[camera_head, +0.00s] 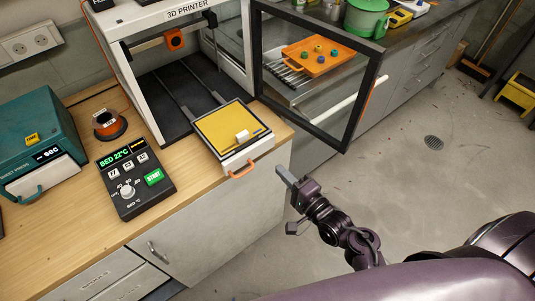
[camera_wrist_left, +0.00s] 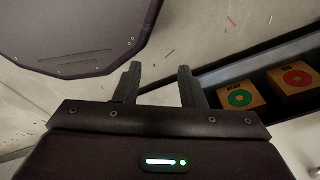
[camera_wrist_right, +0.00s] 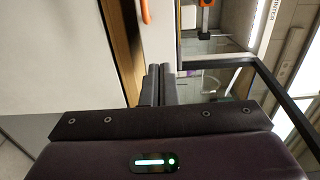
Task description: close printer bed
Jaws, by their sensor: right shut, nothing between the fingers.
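The 3D printer (camera_head: 185,9) stands on the wooden bench with its glass door (camera_head: 320,75) swung open to the right. Its yellow bed (camera_head: 226,127) is slid out on rails toward the bench's front edge. A small white part (camera_head: 242,137) lies on the bed. An orange handle (camera_head: 241,171) is on the bed's front; it also shows in the right wrist view (camera_wrist_right: 145,12). My right gripper (camera_head: 284,176) is shut and empty, in front of the bench, to the right of and apart from the handle. My left gripper (camera_wrist_left: 156,87) is open and empty, seen only in its wrist view.
A control box (camera_head: 135,180) reading BED 22°C, a filament spool (camera_head: 109,124) and a teal box (camera_head: 38,140) stand left of the bed. An orange tray (camera_head: 318,56) shows behind the open door glass.

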